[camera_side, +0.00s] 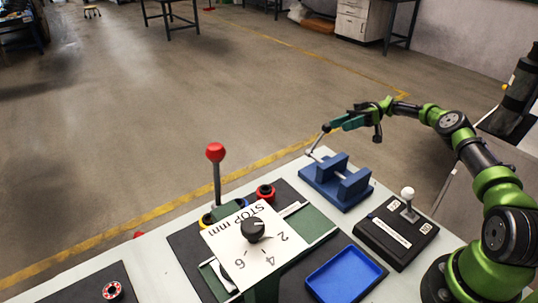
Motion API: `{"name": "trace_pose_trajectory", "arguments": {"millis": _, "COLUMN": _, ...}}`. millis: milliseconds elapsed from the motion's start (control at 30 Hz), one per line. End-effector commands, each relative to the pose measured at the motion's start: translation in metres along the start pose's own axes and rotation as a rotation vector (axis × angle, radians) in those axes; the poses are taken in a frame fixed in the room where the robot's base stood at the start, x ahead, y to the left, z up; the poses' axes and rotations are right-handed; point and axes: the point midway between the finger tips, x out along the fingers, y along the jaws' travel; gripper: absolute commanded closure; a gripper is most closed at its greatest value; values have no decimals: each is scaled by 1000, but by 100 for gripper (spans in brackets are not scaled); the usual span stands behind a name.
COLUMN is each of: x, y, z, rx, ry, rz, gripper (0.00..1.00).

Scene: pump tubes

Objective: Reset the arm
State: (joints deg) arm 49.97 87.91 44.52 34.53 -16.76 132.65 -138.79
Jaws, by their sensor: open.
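My arm, green and black, rises from the right side of the table and arches over to the left. My gripper (352,121) hangs in the air above and behind the blue vise-like block (336,181), near the table's far edge. It is open, and I see nothing held in it. The top of the block's thin metal rod (315,144) overlaps the gripper's left end in the picture; I cannot tell whether they touch.
A white dial panel (271,260) with a black knob stands mid-table. A red-knobbed lever (216,176) rises behind it. A blue tray (345,275) lies in front, a black joystick box (396,233) at right. Open floor lies beyond.

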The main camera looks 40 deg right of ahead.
Motion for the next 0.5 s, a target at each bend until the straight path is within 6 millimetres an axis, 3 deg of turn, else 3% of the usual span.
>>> {"name": "trace_pose_trajectory", "arguments": {"millis": 500, "x": -10, "y": 0, "z": 0, "rx": 2, "ry": 0, "rz": 2, "gripper": 46}}
